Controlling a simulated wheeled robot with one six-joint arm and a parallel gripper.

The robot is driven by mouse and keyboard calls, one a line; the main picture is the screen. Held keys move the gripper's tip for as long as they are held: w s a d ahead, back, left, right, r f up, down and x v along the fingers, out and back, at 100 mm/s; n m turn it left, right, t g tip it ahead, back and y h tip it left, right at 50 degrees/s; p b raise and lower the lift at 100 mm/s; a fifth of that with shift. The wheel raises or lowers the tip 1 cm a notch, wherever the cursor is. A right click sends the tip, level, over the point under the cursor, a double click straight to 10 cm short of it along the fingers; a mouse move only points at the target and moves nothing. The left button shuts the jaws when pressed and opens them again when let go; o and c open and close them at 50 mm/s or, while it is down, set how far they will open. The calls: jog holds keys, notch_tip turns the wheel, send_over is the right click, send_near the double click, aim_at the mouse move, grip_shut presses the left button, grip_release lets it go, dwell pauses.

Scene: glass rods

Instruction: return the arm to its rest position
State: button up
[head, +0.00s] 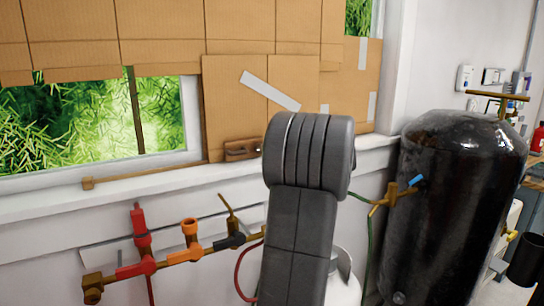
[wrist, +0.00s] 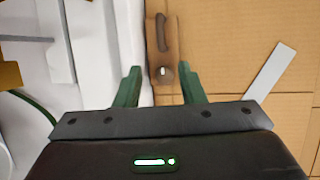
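My arm (head: 305,190) rises in the middle of the head view, dark grey and bent at the top. My gripper is hidden behind it there. In the wrist view my gripper (wrist: 160,69) shows two green fingers standing apart, with nothing held between them. A brown wooden piece with a round knob (wrist: 162,50) lies beyond the fingertips. A brown wooden piece (head: 242,149) also shows on the window ledge in the head view, just left of my arm. No glass rods can be made out.
A window partly covered with cardboard (head: 262,105) is behind my arm, above a white ledge (head: 110,197). A pipe with red and orange valves (head: 190,254) runs at the lower left. A large black tank (head: 450,200) stands close on the right.

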aim_at(239, 153)
jog(key=p+x, duration=0.2)
jog(key=x, duration=1.2)
jog(key=shift+s+a, duration=0.1)
jog(key=shift+a, duration=0.05)
jog(key=shift+s+a+f, duration=0.1)
jog(key=shift+a, duration=0.15)
jog(key=shift+s+a, duration=0.2)
